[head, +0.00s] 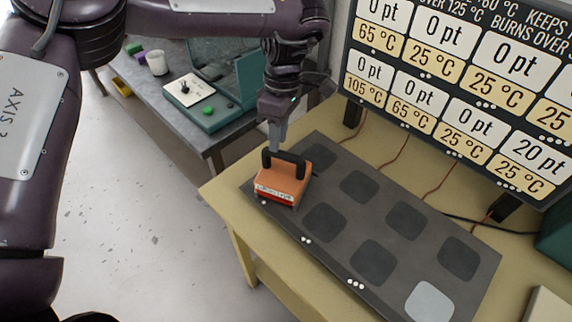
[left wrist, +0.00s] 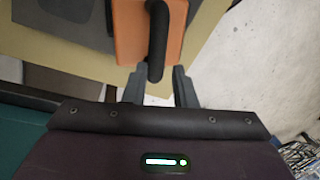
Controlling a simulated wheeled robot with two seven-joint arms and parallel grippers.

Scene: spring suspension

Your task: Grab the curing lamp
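The curing lamp is an orange box (head: 283,182) with a black handle (head: 291,157) on top and a lettered front label. It stands on the left end of the dark mat. My left gripper (head: 277,143) points down at the handle from above. In the left wrist view the fingers (left wrist: 158,72) are spread, with the near end of the black handle (left wrist: 157,40) between their tips and a gap on either side. The orange body (left wrist: 130,35) shows beyond. My right gripper is in neither view.
The dark mat (head: 335,222) has several dark square pads and one pale pad (head: 429,301), on a yellow table (head: 228,200). A large display board (head: 470,80) stands behind. A grey bench (head: 150,95) at the back left holds a green device (head: 213,113) and a white cup (head: 157,63).

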